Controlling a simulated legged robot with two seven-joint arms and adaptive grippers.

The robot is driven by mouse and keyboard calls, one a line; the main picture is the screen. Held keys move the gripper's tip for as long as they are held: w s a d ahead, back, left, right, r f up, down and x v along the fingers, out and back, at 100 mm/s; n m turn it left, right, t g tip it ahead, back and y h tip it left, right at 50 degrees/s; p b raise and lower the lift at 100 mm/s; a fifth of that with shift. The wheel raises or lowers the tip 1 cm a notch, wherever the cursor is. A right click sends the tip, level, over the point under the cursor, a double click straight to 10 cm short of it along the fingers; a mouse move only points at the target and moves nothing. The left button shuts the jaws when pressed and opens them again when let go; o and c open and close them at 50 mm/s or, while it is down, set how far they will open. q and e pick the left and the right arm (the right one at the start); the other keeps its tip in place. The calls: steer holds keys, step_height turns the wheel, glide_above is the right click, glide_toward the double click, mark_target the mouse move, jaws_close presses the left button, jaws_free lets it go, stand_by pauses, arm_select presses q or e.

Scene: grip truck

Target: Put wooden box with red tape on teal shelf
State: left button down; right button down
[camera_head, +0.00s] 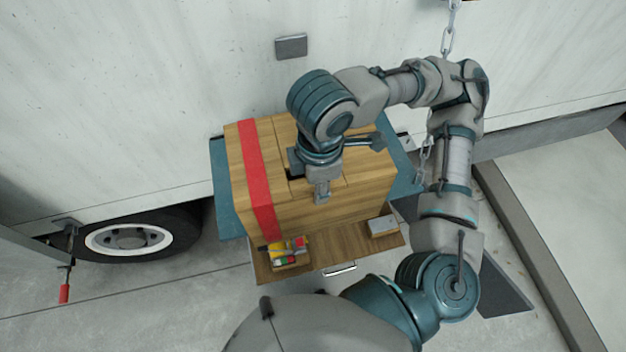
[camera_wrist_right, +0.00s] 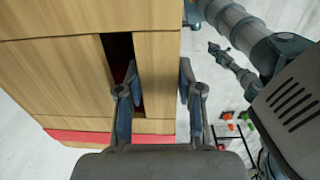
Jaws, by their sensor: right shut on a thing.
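The wooden box (camera_head: 360,185) has a red tape band (camera_head: 256,170) down its left part. The teal shelf (camera_head: 226,205) shows past the box's left and right sides, against the truck. In the head view the box overlaps the shelf; I cannot tell if it rests on it or hangs just above. My right gripper (camera_head: 318,190) is shut on the box's near top edge. In the right wrist view one finger is in the dark slot and the other outside the wall, with the gripper (camera_wrist_right: 158,95) straddling the slat of the box (camera_wrist_right: 60,75). My left gripper is not in view.
A wooden surface (camera_head: 335,253) with a metal handle lies in front of the box, holding colourful tools (camera_head: 287,250) and a small grey box (camera_head: 382,226). The white truck side (camera_head: 130,90) stands behind. A chain (camera_head: 447,40) hangs at the upper right. A truck wheel (camera_head: 128,240) is at left.

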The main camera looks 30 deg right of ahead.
steer(key=w+d, duration=0.2)
steer(key=w, duration=0.1)
steer(key=w+d+p, duration=0.1)
steer(key=w+d, duration=0.1)
steer(key=w, duration=0.2)
steer(key=w+d+f+p, duration=0.1)
steer(key=w+d, duration=0.2)
steer(key=w, duration=0.1)
steer(key=shift+a+f+p, duration=0.1)
steer(key=shift+f+p, duration=0.2)
steer(key=shift+f, duration=1.45)
steer(key=c, duration=0.7)
jaws_free()
steer(key=shift+f, duration=0.15)
steer(key=shift+c, duration=0.2)
steer(key=shift+s, duration=0.1)
step_height(320, 180, up, 12)
steer(key=shift+s+a+r, duration=0.1)
steer(key=shift+s, duration=0.05)
